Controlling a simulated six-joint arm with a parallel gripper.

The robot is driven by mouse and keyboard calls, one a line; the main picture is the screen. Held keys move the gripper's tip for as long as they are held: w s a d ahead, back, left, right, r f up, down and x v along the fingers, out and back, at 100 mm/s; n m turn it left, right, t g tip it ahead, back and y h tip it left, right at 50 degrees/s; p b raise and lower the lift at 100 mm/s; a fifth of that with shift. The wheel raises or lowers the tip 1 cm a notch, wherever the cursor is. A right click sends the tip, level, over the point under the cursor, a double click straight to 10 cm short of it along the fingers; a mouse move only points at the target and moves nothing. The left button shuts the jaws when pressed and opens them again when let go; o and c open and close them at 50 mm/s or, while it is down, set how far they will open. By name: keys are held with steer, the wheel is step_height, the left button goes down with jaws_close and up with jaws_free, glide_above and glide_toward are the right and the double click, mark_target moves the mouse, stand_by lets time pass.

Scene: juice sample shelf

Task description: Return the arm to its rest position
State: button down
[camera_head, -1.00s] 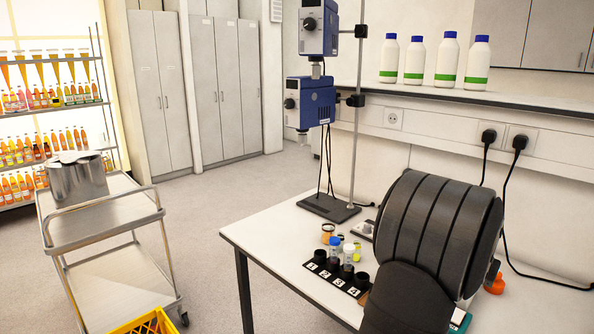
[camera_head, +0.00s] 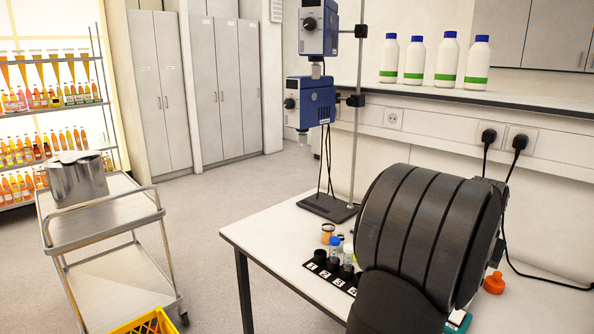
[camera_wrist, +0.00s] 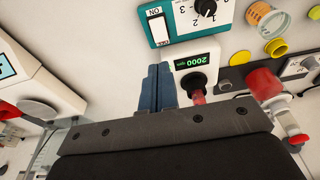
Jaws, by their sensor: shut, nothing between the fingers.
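My gripper (camera_wrist: 160,84) shows in the wrist view as two blue-grey fingers pressed together, with nothing between them. It points over the white bench top, beside a small device with a green display reading 2000 (camera_wrist: 194,62). In the head view my dark, ribbed arm fills the lower right above the bench, and the gripper is hidden behind it.
On the bench (camera_head: 262,232) stand a black numbered rack (camera_head: 318,272) with capped tubes, a stirrer stand (camera_head: 328,207) and an orange bottle (camera_head: 494,283). White bottles (camera_head: 447,62) stand on the shelf behind. A steel trolley (camera_head: 100,222) is at left.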

steer(key=shift+t+h, duration=0.3)
steer(key=shift+s+a+v, duration=0.1)
steer(key=shift+a+v, duration=0.05)
steer(key=shift+v, duration=0.75)
steer(key=shift+s+a+v, duration=0.1)
steer(key=shift+s+v, duration=0.05)
steer(key=shift+v, duration=0.7)
steer(key=shift+s+a+v, duration=0.1)
steer(key=shift+a+v, duration=0.05)
steer(key=shift+v, duration=0.75)
steer(key=c, duration=2.1)
jaws_free()
steer(key=shift+f, duration=0.15)
